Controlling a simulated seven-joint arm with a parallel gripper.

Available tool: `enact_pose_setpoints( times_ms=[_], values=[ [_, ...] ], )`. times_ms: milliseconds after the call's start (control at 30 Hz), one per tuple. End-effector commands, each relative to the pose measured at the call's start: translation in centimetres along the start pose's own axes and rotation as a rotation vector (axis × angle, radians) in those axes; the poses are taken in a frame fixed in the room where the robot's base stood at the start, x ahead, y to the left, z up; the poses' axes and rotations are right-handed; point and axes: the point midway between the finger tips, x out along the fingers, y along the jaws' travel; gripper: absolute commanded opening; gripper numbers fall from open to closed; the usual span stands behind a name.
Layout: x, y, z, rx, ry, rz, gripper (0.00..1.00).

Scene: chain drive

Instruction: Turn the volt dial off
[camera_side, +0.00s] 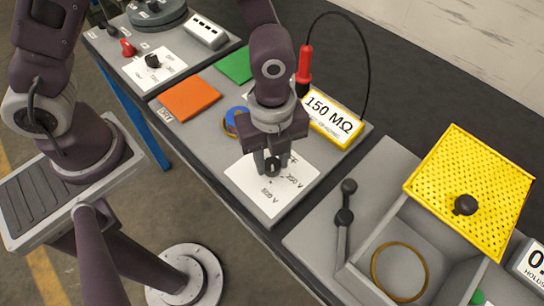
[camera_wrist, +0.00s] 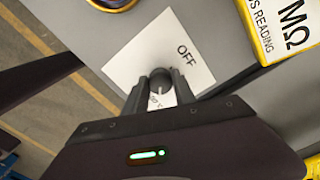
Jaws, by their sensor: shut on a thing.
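The volt dial is a dark round knob (camera_wrist: 160,78) on a white card (camera_side: 246,188) with printed markings. In the side view the card shows "250 V" and "500 V" at its front and right. In the wrist view "OFF" is readable on the card (camera_wrist: 186,28), beyond the knob. My gripper (camera_side: 270,166) points down over the card, and its fingers (camera_wrist: 160,92) are shut on the knob from both sides. A pale pointer line shows on the knob between the fingers. The fingers hide part of the dial and of the nearer print in both views.
A yellow-framed display reading "150 MΩ" (camera_side: 334,118) stands behind the dial, with a red probe (camera_side: 304,66) and black cable beside it. Orange (camera_side: 188,99) and green (camera_side: 234,66) pads lie to the left. A grey box with a yellow perforated lid (camera_side: 470,172) stands at right.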

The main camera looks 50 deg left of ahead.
Motion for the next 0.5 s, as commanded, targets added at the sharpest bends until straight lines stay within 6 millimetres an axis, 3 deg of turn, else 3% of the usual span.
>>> enact_pose_setpoints(
  times_ms=[500],
  values=[
    [-0.07, 0.05, -0.01, -0.483, 0.000, -0.002, 0.00]
  ],
)
